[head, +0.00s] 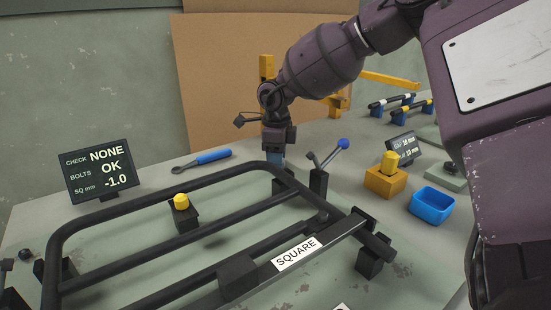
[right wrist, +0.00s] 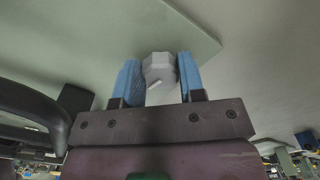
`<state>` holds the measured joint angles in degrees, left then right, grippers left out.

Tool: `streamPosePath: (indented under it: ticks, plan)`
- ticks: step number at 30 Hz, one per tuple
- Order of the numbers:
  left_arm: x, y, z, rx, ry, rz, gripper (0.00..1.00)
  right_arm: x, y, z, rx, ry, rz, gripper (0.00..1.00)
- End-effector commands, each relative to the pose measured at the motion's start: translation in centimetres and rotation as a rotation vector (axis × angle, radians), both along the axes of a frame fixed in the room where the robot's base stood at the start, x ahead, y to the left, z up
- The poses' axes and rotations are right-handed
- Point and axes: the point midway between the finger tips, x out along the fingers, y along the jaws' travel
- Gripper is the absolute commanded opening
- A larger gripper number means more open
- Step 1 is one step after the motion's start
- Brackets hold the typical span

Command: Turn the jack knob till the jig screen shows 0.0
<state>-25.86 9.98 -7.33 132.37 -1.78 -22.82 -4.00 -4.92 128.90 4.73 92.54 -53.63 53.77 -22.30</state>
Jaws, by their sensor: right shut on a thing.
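The jig screen (head: 98,170) stands at the left and reads CHECK NONE, BOLTS OK, SQ mm -1.0. My right gripper (head: 275,160) points down at the far corner of the black tube frame. In the right wrist view its two blue fingers (right wrist: 160,80) are shut on a pale grey faceted knob (right wrist: 158,66), which I take to be the jack knob. In the head view the knob is hidden behind the gripper and frame. My left gripper is in neither view.
A blue-ball lever (head: 343,144) stands just right of my gripper. A blue-handled tool (head: 200,158), yellow block (head: 385,181) and blue bin (head: 433,204) are also there.

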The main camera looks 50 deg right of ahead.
Motion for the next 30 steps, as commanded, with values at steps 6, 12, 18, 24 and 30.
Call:
streamPosePath:
  ticks: [6, 12, 18, 24, 30]
  plan:
    - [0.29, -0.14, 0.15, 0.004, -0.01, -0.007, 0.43, 0.09, -0.04, -0.11, 0.0, 0.002, -0.193, 0.13]
    - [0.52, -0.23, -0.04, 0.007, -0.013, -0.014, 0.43, 0.09, -0.17, -0.09, -0.002, 0.002, -0.383, 0.13]
    - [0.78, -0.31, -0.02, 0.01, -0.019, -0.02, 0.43, 0.05, -0.29, -0.07, -0.002, 0.003, -0.564, 0.13]
    - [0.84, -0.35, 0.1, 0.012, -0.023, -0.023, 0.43, 0.04, -0.35, -0.02, -0.002, 0.002, -0.711, 0.13]
    - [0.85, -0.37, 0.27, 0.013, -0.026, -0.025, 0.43, 0.05, -0.39, 0.01, -0.001, 0.0, -0.811, 0.13]
